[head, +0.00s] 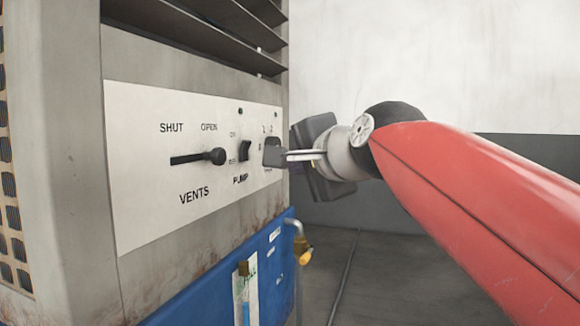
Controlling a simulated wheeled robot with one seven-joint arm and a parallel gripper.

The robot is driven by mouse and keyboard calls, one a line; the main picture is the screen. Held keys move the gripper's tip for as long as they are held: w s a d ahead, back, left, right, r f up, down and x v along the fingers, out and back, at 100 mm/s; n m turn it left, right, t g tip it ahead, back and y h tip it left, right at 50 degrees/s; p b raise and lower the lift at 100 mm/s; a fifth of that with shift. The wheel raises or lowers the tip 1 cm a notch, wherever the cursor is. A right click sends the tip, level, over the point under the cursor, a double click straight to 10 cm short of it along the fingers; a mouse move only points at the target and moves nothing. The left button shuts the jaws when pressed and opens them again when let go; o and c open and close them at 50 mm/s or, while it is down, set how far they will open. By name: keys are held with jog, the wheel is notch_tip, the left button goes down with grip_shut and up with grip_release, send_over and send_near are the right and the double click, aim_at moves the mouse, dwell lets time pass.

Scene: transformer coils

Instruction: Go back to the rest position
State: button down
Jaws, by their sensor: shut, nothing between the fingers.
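My gripper (289,155) is at the right end of a white control panel (140,225) in the head view. Its fingers are shut with nothing held. The fingertips are at or very near a dark switch or knob (271,152); I cannot tell whether they touch it. My red arm reaches in from the lower right. On the panel, the vents lever (215,156) has its knob at the right, under the word OPEN. The pump switch (244,151) sits between the lever and my gripper.
The panel is on a grey cabinet (60,60) with dark louvres (215,20) above. Below is a blue section (200,290) with a gauge (245,290) and a pipe with a yellow-brown tap (304,254). Floor (375,270) at the right looks clear.

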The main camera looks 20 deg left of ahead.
jog(key=shift+s+d, duration=0.1)
jog(key=s+d+f+n+g+h+p, duration=0.1)
jog(key=s+d+f+n+h, duration=0.15)
jog(key=d+f, duration=0.6)
jog(key=s+d+f+n+g+h, duration=0.1)
jog(key=s+d+f+h, duration=0.25)
jog(key=d+f, duration=0.5)
jog(key=s+d+f+n+g+h, duration=0.1)
jog(key=s+d+f+n+g, duration=0.1)
jog(key=s+d+f, duration=0.3)
jog(key=s+d+f+n+g+h, duration=0.2)
jog(key=s+d+f, duration=0.3)
jog(key=f, duration=0.9)
jog(key=s, duration=0.3)
jog(key=shift+d+f+h+p, duration=0.2)
jog(key=shift+d+h+p, duration=0.1)
jog(key=shift+p, duration=0.1)
jog(key=shift+s, duration=0.1)
